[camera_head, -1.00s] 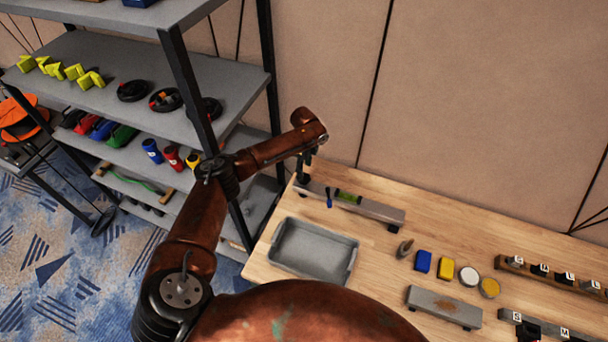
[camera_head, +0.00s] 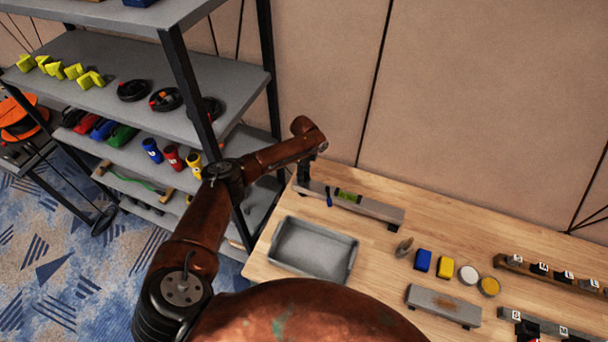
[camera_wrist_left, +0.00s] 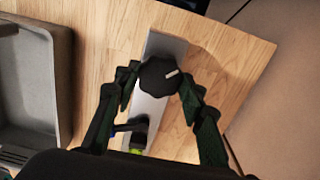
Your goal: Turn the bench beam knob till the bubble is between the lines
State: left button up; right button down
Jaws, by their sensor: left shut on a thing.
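The bench beam (camera_head: 380,208) is a long grey bar on the wooden table, near the wall; it also shows in the left wrist view (camera_wrist_left: 164,48). A green vial (camera_head: 347,196) is set in it; the bubble's place between lines is too small to tell. The black knob (camera_wrist_left: 158,77) with a white pointer mark sits at the beam's end. In the left wrist view my left gripper (camera_wrist_left: 159,82) has its fingers on both sides of the knob, shut on it. In the head view this gripper (camera_head: 304,174) is partly hidden by my arm. My right gripper is out of view.
A grey tray (camera_head: 352,262) lies in front of the beam. A blue block (camera_head: 423,260), a yellow block (camera_head: 445,268), round tins and a grey bar (camera_head: 443,306) lie to the right. A loaded shelf (camera_head: 130,95) stands at left, close to my arm.

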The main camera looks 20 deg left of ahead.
pick_arm(q)
jog(key=c, duration=0.4)
jog(key=shift+c, duration=0.2)
jog(key=shift+n, duration=0.3)
